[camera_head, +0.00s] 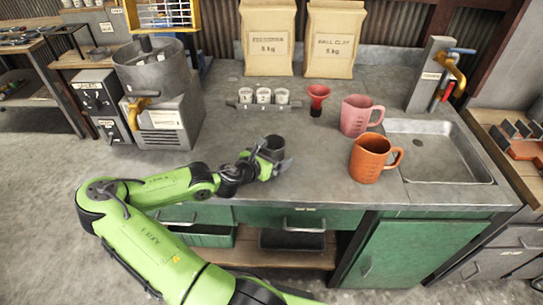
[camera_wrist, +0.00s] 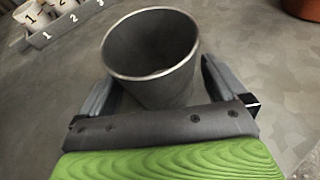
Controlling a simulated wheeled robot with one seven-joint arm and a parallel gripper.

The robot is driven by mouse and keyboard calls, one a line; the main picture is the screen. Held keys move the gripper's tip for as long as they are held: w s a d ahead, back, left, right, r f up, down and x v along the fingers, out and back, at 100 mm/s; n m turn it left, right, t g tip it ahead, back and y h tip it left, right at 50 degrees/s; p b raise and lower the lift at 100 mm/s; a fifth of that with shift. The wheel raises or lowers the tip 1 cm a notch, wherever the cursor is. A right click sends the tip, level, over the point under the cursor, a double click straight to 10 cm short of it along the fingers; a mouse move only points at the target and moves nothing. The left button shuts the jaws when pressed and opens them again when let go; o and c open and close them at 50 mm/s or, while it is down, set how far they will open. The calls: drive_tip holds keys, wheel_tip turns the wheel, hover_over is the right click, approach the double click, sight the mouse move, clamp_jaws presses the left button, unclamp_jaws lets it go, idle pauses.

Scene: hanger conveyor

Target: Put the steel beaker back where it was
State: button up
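The steel beaker (camera_head: 274,146) is a grey, open-topped cup near the bench's front edge in the head view. In the wrist view the beaker (camera_wrist: 150,65) looks empty, with its rim toward the camera. My gripper (camera_head: 270,160) reaches it from the front left. In the wrist view my gripper (camera_wrist: 160,85) has one finger on each side of the beaker. The fingers lie close to its wall, but I cannot tell whether both press on it. The beaker's base is hidden, so I cannot tell whether it rests on the bench.
A numbered rack (camera_head: 263,104) with small white cups stands behind. Paper sacks (camera_head: 268,42) line the back. Bench around the beaker is clear.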

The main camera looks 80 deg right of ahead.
drive_tip(key=shift+r, duration=0.1)
drive_tip(key=shift+w+a+r, duration=0.15)
drive_tip(key=shift+a+r, duration=0.05)
drive_tip(key=shift+a, duration=0.05)
drive_tip(key=p+v, duration=0.3)
drive_tip(key=v, duration=0.8)
drive_tip(key=shift+a+r, duration=0.1)
drive_tip(key=shift+a, duration=0.1)
